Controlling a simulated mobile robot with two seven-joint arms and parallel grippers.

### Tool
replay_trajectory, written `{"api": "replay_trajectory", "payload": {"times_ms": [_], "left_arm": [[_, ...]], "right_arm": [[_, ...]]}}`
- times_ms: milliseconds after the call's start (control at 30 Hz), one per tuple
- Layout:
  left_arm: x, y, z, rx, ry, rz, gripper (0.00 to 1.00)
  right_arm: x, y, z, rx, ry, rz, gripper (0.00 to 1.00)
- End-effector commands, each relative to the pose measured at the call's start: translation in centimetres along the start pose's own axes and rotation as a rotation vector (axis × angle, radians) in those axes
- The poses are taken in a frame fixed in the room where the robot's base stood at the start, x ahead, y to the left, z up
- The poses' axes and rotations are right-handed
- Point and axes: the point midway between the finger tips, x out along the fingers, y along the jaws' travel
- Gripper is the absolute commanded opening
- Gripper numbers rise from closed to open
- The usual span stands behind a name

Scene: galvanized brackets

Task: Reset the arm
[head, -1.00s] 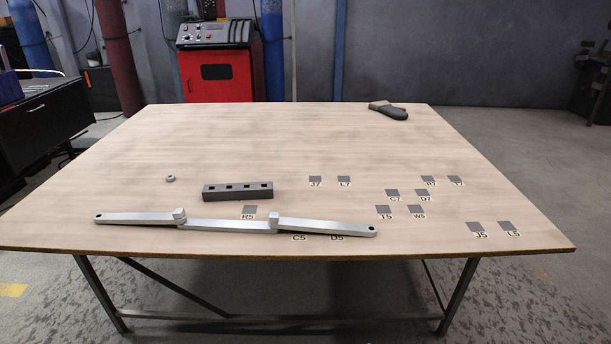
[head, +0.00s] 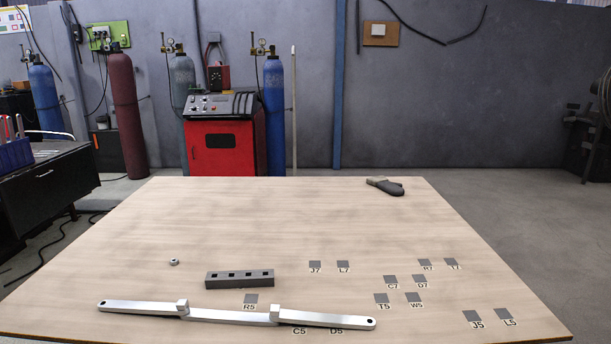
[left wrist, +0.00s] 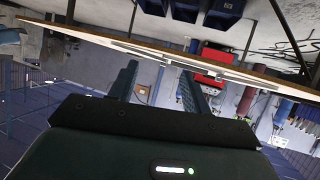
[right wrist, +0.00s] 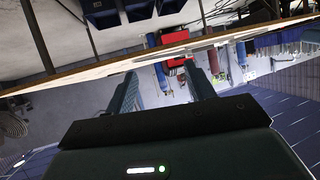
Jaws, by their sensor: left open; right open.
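My left gripper (left wrist: 160,82) is open and empty in the left wrist view, with the table's edge (left wrist: 110,42) beyond its fingers. My right gripper (right wrist: 162,90) is open and empty in the right wrist view, also with the table's edge (right wrist: 90,75) beyond it. Neither gripper shows in the head view. A long galvanized bracket assembly (head: 230,316) with two raised joints lies along the table's near side, apart from both grippers. A dark block with several square holes (head: 240,279) lies behind it.
The wooden table (head: 300,220) is mostly clear in its middle and back. Several labelled dark squares mark the right half. A red welding machine (head: 225,140) stands behind the table.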

Motion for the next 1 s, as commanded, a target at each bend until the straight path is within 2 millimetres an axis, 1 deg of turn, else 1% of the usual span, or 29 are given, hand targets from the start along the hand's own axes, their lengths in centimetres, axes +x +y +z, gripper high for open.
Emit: {"api": "replay_trajectory", "payload": {"times_ms": [33,133,233,400,1000], "left_arm": [[-0.85,0.13,-1.98,0.003,-0.026,-0.001,0.48],[-1.09,0.18,-2.53,0.009,-0.077,-0.003,0.48],[-1.17,0.19,-2.59,0.014,-0.116,-0.004,0.48],[-1.09,0.17,-2.23,0.017,-0.147,-0.006,0.48],[-1.07,0.17,-2.18,0.017,-0.148,-0.006,0.48]], "right_arm": [[-0.85,-0.13,-1.97,-0.003,-0.026,0.001,0.54],[-1.09,-0.17,-2.51,-0.01,-0.077,0.003,0.54],[-1.16,-0.18,-2.61,-0.014,-0.116,0.004,0.54],[-1.08,-0.18,-2.23,-0.017,-0.147,0.006,0.54],[-1.06,-0.17,-2.18,-0.018,-0.149,0.006,0.54]]}}
